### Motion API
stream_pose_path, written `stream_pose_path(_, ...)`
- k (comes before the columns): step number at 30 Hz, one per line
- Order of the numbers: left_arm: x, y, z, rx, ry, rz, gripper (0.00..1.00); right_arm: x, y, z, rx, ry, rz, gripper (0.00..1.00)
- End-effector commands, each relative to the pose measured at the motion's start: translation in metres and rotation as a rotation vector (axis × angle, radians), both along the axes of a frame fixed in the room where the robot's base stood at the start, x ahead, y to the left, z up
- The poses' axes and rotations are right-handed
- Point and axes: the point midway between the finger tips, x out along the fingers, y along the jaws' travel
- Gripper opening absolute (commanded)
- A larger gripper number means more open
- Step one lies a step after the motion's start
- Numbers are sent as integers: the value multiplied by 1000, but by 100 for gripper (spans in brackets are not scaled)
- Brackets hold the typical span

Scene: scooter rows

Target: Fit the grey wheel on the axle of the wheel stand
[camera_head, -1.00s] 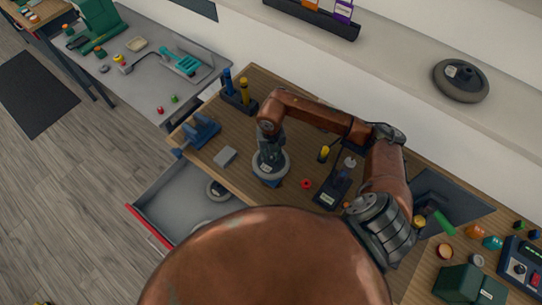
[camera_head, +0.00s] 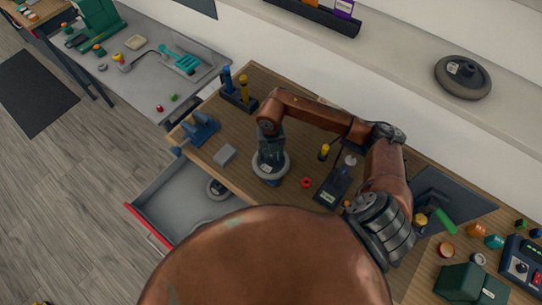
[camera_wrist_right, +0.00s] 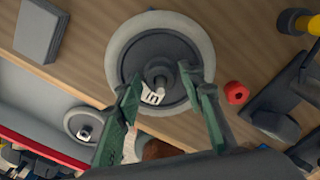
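A grey wheel (camera_head: 284,166) with a pale rim and dark hub is on the wooden bench, and it fills the upper middle of the right wrist view (camera_wrist_right: 119,46). A dark post with a round end (camera_wrist_right: 160,70) stands at its centre, with a white label beside it. My right gripper (camera_wrist_right: 162,78) is over the wheel, its two green fingers apart on either side of the post. In the head view my right gripper (camera_head: 270,157) hides the wheel's middle. A small blue part shows under the wheel's near edge; I cannot tell whether it is the stand. My left gripper is not in view.
Another wheel (camera_head: 216,189) lies in the open drawer (camera_head: 172,196); a dark wheel (camera_head: 462,78) is on the shelf. A red ring (camera_head: 306,182), a grey block (camera_head: 225,155) and a black fixture (camera_head: 331,190) are nearby. A blue vise (camera_head: 202,130) is at the bench's left.

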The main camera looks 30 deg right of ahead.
Motion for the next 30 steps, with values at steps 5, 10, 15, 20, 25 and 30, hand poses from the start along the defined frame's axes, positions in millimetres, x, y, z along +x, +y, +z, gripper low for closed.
stream_pose_path(5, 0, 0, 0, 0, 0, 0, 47, -1, 0, -1, 0, 1, 0, 45)
stream_pose_path(10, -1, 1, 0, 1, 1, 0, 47, -1, 0, -2, -1, 3, 0, 45)
stream_pose_path(15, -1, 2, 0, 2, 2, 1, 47, -1, 0, -1, 0, 2, 0, 45)
stream_pose_path(20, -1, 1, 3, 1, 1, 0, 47, -1, 0, 3, 1, 2, 0, 45)
stream_pose_path(25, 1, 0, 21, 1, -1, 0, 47, 0, 0, 25, 1, 0, 0, 45)
stream_pose_path(30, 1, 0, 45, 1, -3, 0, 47, 0, 0, 56, 0, 1, 0, 45)
